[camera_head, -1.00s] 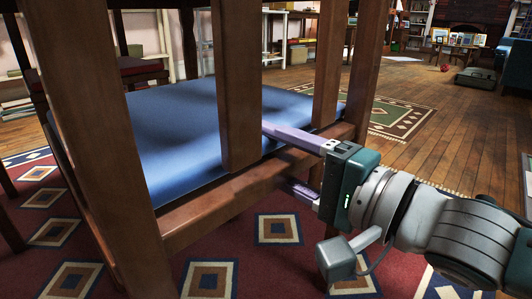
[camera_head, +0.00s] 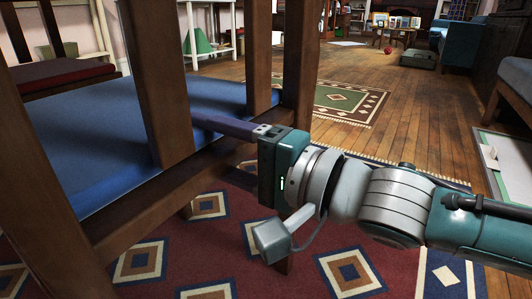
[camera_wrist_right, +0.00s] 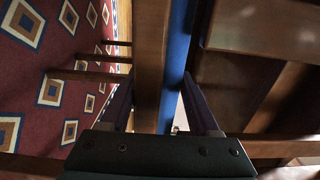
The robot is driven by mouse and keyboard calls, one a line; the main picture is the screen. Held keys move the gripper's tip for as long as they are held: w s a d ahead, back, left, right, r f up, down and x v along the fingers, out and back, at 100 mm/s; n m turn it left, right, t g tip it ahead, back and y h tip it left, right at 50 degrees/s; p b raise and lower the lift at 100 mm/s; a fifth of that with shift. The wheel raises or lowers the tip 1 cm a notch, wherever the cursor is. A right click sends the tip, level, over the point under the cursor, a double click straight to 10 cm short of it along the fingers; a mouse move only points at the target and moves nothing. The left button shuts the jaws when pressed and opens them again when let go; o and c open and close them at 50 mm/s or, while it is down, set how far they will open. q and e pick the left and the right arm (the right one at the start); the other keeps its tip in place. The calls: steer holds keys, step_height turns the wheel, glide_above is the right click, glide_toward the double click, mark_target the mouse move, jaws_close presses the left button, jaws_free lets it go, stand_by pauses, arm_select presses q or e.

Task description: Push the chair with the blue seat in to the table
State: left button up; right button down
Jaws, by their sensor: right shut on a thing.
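The chair with the blue seat (camera_head: 110,125) fills the left of the head view, seen from behind its wooden back slats. My right gripper (camera_head: 205,136) reaches in from the right and is shut on the chair's wooden rear rail (camera_head: 165,190), just below the seat. One finger lies above the rail beside the seat; the other is hidden behind the rail. In the right wrist view the rail (camera_wrist_right: 151,60) runs between the two fingers, with a blue strip of seat (camera_wrist_right: 178,50) beside it. My left gripper is not in view. I cannot make out the table.
Another chair with a red seat (camera_head: 60,75) stands beyond at the left. A patterned red rug (camera_head: 215,245) lies under the blue-seated chair. A green rug (camera_head: 340,98) and bare wood floor (camera_head: 430,110) stretch to the right. A white shelf (camera_head: 210,45) stands behind.

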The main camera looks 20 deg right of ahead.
steer(key=shift+s+f, duration=0.1)
steer(key=shift+f, duration=0.15)
steer(key=shift+c, duration=2.3)
jaws_free()
steer(key=o, duration=0.4)
steer(key=shift+a+r, duration=0.2)
steer(key=shift+a, duration=0.05)
steer(key=shift+d, duration=0.1)
steer(key=shift+d, duration=0.1)
steer(key=shift+r, duration=0.1)
